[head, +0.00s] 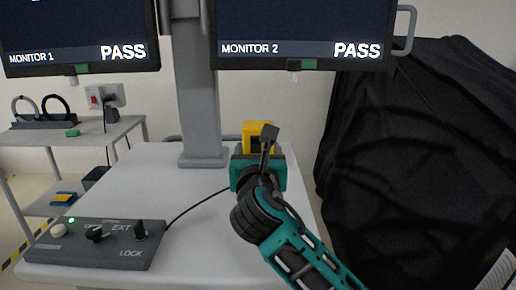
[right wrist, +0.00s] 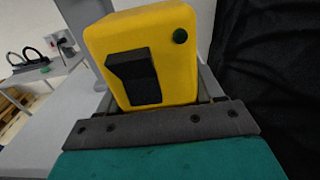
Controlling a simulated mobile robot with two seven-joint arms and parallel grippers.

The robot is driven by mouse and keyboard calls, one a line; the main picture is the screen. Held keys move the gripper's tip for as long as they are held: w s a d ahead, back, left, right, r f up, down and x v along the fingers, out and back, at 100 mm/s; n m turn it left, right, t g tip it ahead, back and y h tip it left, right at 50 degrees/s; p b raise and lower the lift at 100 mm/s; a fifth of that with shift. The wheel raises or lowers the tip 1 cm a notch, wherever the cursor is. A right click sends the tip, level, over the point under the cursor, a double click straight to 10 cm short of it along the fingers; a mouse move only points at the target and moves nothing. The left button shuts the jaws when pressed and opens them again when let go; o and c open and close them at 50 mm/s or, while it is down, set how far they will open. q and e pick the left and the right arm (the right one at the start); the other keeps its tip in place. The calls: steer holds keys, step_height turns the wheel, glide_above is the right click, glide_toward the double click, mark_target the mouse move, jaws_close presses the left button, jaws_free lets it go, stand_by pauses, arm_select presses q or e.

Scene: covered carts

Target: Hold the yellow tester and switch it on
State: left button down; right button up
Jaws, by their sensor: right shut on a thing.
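The yellow tester (head: 259,130) is up at the far end of my right arm in the head view, partly hidden behind the gripper. In the right wrist view the tester (right wrist: 180,30) fills the upper middle, slightly tilted. I cannot tell from the frames whether the tester is on. My left gripper is not in view.
A grey control box (head: 95,243) with knobs and a green light lies on the white cart (head: 180,215). A monitor post (head: 200,100) stands behind. A black-draped bulk (head: 415,150) fills the right. A side table (head: 80,135) stands left.

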steer(key=shift+f+b, duration=0.3)
steer(key=shift+f, duration=0.6)
steer(key=shift+f+b, duration=0.45)
steer(key=shift+f, duration=1.3)
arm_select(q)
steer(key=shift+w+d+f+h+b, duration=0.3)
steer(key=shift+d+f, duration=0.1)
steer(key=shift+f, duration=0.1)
arm_select(e)
steer(key=shift+f, duration=0.1)
steer(key=shift+f, duration=0.1)
stand_by(1.1)
steer(key=o, duration=1.4)
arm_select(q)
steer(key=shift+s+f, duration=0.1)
arm_select(e)
steer(key=shift+s, duration=0.1)
